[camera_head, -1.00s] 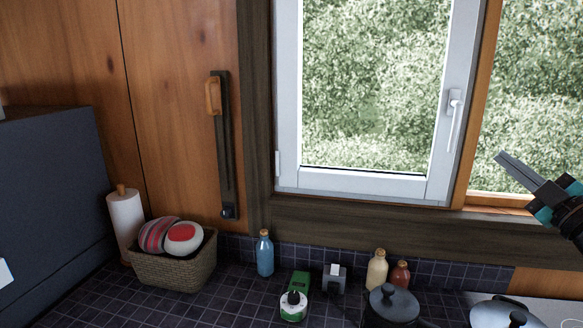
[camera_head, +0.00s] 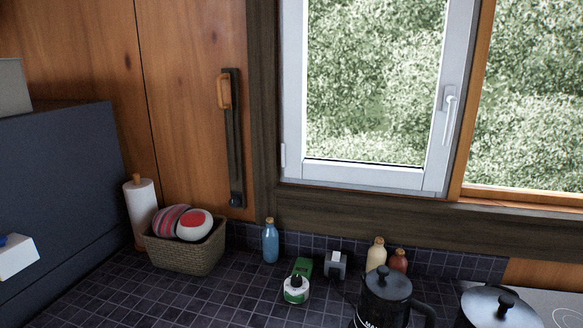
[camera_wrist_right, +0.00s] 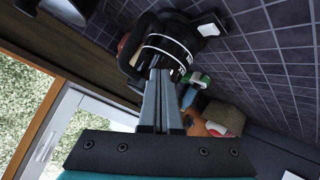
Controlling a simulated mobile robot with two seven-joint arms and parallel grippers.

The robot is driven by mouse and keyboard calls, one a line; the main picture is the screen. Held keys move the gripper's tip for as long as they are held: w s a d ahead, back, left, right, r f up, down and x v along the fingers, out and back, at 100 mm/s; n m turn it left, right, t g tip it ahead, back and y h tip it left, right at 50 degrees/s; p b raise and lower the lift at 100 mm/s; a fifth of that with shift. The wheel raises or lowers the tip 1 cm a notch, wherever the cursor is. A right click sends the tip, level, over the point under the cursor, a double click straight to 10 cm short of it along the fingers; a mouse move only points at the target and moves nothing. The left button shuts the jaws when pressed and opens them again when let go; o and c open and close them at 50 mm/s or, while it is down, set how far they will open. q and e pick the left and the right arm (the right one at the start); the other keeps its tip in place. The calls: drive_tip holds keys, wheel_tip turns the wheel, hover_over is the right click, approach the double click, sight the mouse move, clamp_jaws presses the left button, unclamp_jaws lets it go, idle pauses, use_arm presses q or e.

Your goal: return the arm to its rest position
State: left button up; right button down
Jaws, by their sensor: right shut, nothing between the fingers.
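My right gripper (camera_wrist_right: 160,75) shows in the right wrist view. Its two fingers are together with nothing between them. Beyond the fingertips is a black pot with a handle (camera_wrist_right: 172,42); whether the tips touch it I cannot tell from this angle. In the head view neither of my grippers is visible. The white-framed window (camera_head: 444,100) stands above the counter (camera_head: 130,300), with its handle (camera_head: 450,112) on the right side.
The counter holds a paper towel roll (camera_head: 142,212), a wicker basket (camera_head: 185,255), a blue bottle (camera_head: 270,242), a green-and-white item (camera_head: 297,285), a black lidded pot (camera_head: 386,290) and a pan lid (camera_head: 500,308). A dark cabinet (camera_head: 60,200) stands left. The left front counter is clear.

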drive_tip(key=s+a+f+m+g, duration=0.25)
drive_tip(key=s+a+g, duration=0.2)
drive_tip(key=s, duration=0.55)
drive_tip(key=s+a+f+m+g, duration=0.1)
drive_tip(key=s+a+f+g, duration=0.3)
drive_tip(key=s, duration=0.7)
wheel_tip(320, 180, down, 29)
drive_tip(key=s+a+b, duration=0.1)
drive_tip(key=s+b, duration=0.1)
drive_tip(key=b, duration=0.6)
use_arm(q)
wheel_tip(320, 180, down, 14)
drive_tip(key=b, duration=0.6)
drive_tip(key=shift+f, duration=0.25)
use_arm(e)
drive_tip(key=s+d+f+g, duration=0.1)
drive_tip(key=s+f, duration=0.6)
drive_tip(key=f, duration=0.3)
drive_tip(key=s+d+f, duration=0.1)
drive_tip(key=s+f, duration=0.7)
drive_tip(key=f, duration=0.2)
drive_tip(key=shift+d+f+g, duration=0.35)
